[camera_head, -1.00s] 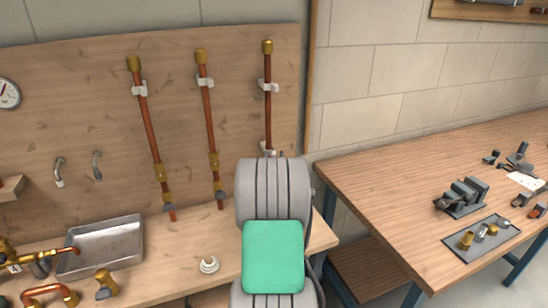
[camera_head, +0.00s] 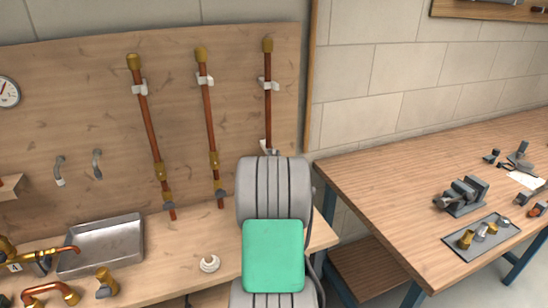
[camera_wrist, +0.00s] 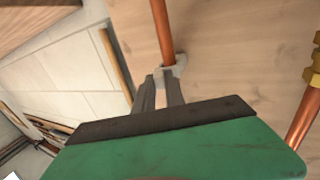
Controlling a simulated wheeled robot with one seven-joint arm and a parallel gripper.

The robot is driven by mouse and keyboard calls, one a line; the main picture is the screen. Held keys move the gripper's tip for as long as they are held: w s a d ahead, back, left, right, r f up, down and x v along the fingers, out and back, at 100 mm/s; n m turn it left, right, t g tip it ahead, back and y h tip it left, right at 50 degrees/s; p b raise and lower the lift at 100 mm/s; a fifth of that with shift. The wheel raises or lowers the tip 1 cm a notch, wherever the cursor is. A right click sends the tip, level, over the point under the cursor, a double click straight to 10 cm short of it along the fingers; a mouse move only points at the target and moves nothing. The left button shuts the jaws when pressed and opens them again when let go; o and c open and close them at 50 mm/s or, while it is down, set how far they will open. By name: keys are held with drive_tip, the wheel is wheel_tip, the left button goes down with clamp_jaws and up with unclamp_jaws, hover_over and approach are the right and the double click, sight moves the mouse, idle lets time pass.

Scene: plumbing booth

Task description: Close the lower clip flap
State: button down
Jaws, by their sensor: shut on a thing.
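The right copper pipe (camera_head: 268,115) stands upright against the wooden board and also shows in the wrist view (camera_wrist: 161,30). Its lower clip is mostly hidden behind my arm in the head view; only a small pale part, which looks like the clip flap (camera_head: 263,144), shows left of the pipe. In the wrist view the pale grey clip (camera_wrist: 180,64) sits at the pipe. My gripper (camera_wrist: 161,78) has its fingertips at the clip's near side, shut on what appears to be the flap. The exact flap angle cannot be told.
The upper clip (camera_head: 268,86) holds the same pipe. Two more copper pipes (camera_head: 151,130) (camera_head: 209,125) stand to the left. A metal tray (camera_head: 102,243) and a white round fitting (camera_head: 209,264) are on the bench below. A wooden table (camera_head: 365,180) is on the right.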

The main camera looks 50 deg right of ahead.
drive_tip(key=n+t+y+b, duration=0.1)
drive_tip(key=b, duration=0.2)
drive_tip(key=d+n+t+y+b, duration=0.1)
drive_tip(key=n+t+y+b, duration=0.1)
drive_tip(key=b, duration=0.2)
drive_tip(key=d+n+t+y+b, duration=0.1)
drive_tip(key=y+b, duration=0.1)
drive_tip(key=b, duration=0.2)
drive_tip(key=shift+n+t, duration=0.3)
drive_tip(key=shift+t, duration=0.1)
drive_tip(key=c, duration=1.4)
unclamp_jaws()
drive_tip(key=b+v, duration=0.1)
drive_tip(key=v, duration=0.7)
